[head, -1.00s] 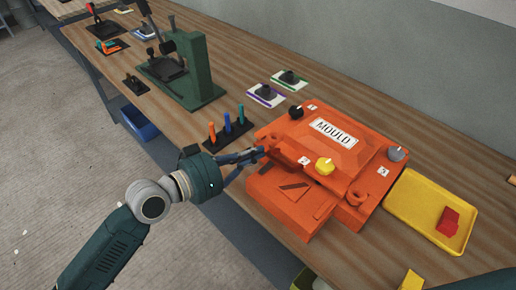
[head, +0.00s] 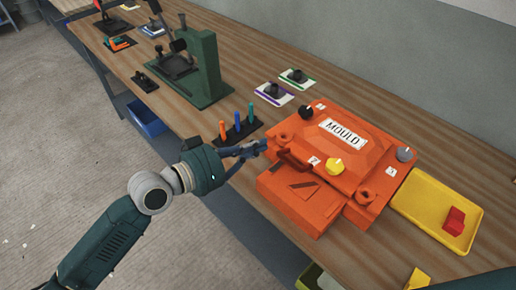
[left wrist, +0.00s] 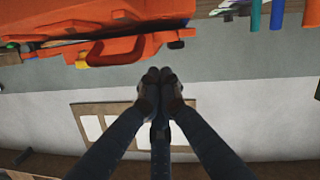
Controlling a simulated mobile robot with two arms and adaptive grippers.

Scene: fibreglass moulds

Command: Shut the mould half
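The orange mould (head: 318,196) sits on the wooden bench. Its upper half, with the "MOULD" label (head: 343,134), lies flat over the lower part. A dark red handle (head: 294,160) is on its left-front side; an orange handle loop (left wrist: 100,50) shows in the left wrist view. My left gripper (head: 262,147) is at the mould's left edge, close to the handle. In the left wrist view its fingertips (left wrist: 160,76) are together with nothing seen between them, apart from the handle. Contact with the mould's edge is unclear. My right gripper is not in view.
A yellow tray (head: 410,205) with a red block (head: 454,221) stands right of the mould. A stand with coloured tools (head: 238,134) is behind my left gripper. A green press (head: 205,72) stands further left. Small pads (head: 274,95) lie behind the mould.

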